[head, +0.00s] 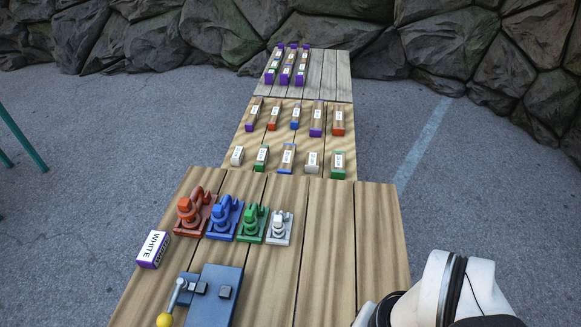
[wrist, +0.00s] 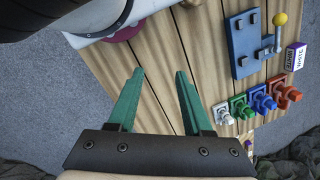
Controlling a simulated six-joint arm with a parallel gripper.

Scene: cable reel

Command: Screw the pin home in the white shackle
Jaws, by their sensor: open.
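The white shackle (head: 279,227) stands on a small base at the right end of a row of shackles on the nearest planks. It also shows in the wrist view (wrist: 222,114), to the right of my gripper's right finger. Its pin is too small to make out, so I cannot tell how far in it sits. My gripper (wrist: 159,73) has two green fingers spread apart over bare planks, with nothing between them. The gripper is apart from the shackle. In the head view only my arm shows, at the lower right.
Green (head: 253,223), blue (head: 225,218) and red (head: 194,211) shackles stand left of the white one. A box labelled WHITE (head: 152,249) lies at the left edge. A blue block (head: 222,290) has a yellow-knobbed lever (head: 164,320). The planks right of the white shackle (head: 330,250) are clear.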

